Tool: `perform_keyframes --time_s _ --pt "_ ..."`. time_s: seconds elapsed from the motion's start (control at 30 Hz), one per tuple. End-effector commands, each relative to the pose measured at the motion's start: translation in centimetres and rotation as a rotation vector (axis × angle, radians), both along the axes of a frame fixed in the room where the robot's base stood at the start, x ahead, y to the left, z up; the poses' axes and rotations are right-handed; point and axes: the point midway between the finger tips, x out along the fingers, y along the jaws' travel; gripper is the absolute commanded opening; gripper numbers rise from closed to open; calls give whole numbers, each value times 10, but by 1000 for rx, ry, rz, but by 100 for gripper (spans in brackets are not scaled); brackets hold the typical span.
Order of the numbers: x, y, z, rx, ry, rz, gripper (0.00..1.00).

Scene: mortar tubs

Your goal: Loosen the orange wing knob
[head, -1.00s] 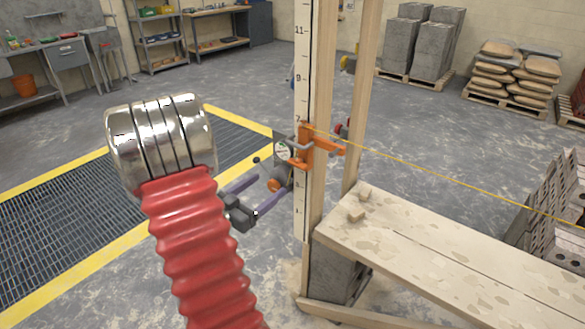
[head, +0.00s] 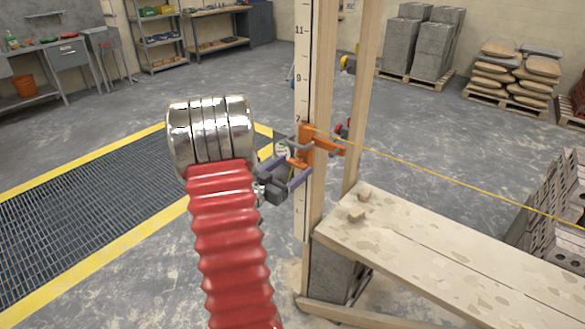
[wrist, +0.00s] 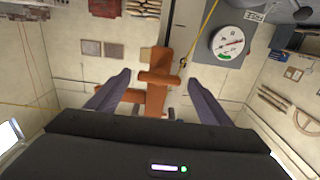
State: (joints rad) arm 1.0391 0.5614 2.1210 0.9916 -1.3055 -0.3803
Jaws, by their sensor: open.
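The orange clamp (head: 307,140) sits on the upright post with the marked scale, where the yellow line meets it. In the wrist view, an orange crosspiece (wrist: 158,78), which looks like the wing knob, stands out toward me on the orange body. My gripper (head: 285,169) is open, just left of the clamp in the head view. Its two purple fingers lie on either side of the crosspiece in the wrist view (wrist: 161,80), with gaps at both sides. I cannot tell the depth between fingertips and knob. The knob's lower part is hidden by my gripper.
A round dial gauge (wrist: 229,41) is close by on the upper right of the wrist view. A yellow line (head: 440,181) stretches right from the clamp. A plank bench (head: 440,260) stands right of the post. The floor grating (head: 80,220) is at left.

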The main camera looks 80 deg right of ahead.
Motion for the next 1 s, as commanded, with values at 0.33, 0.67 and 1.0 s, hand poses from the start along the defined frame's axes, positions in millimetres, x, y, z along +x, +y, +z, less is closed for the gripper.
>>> perform_keyframes --time_s 0.33,0.67,1.0 --pt "-3 -8 0 -1 0 1 73" --pt "-3 -8 0 -1 0 0 55" --pt "-1 -3 1 0 0 4 32"
